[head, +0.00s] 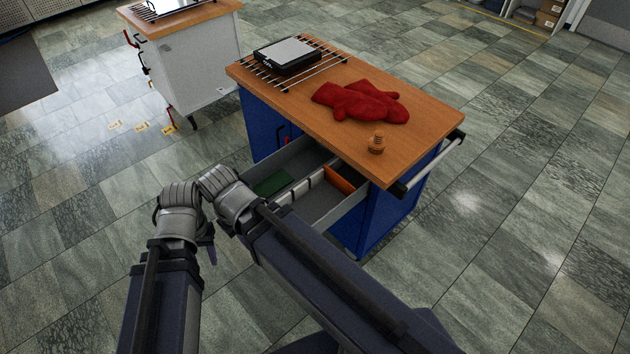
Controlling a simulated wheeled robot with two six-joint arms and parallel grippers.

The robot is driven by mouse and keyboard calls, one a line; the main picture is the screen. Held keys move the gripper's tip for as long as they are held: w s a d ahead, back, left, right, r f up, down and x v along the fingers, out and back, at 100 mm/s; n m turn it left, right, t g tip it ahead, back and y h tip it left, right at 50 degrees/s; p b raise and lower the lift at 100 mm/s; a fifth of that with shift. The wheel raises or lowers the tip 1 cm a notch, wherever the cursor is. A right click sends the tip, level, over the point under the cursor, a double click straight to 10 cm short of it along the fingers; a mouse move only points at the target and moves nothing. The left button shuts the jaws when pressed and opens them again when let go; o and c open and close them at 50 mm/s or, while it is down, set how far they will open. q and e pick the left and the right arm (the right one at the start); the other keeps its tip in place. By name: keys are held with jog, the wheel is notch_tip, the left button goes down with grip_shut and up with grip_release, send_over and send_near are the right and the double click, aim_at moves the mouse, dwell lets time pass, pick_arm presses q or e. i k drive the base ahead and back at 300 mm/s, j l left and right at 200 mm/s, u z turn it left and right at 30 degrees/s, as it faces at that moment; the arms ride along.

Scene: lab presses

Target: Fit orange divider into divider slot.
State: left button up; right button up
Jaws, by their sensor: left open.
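The orange divider (346,179) is at the right part of the open drawer (318,206) of the blue cabinet. It looks tilted, and its lower edge is hard to make out. White divider rails (300,187) run across the middle of the drawer. I cannot make out the divider slot itself. My left gripper (208,247) is at the end of the left arm, left of the drawer and apart from the divider. It is small and dark, open, with nothing seen in it. My right arm crosses in front of the drawer's near left part, and its gripper does not show.
A green piece (272,184) lies in the drawer's left part. A white cabinet (200,65) stands behind left. Floor is clear at right.

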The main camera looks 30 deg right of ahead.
aim_at(312, 198)
jog(key=l+u, duration=0.4)
jog(key=k+l+u, duration=0.1)
jog(key=l+u, duration=0.25)
jog(key=k+l, duration=0.1)
jog(key=l, duration=0.35)
jog(key=k+l+u, duration=0.15)
jog(key=l, duration=0.7)
jog(key=k+l+u, duration=0.1)
jog(key=l, duration=0.3)
jog(key=k+l, duration=0.2)
jog(key=l, duration=0.2)
jog(key=i+u, duration=0.05)
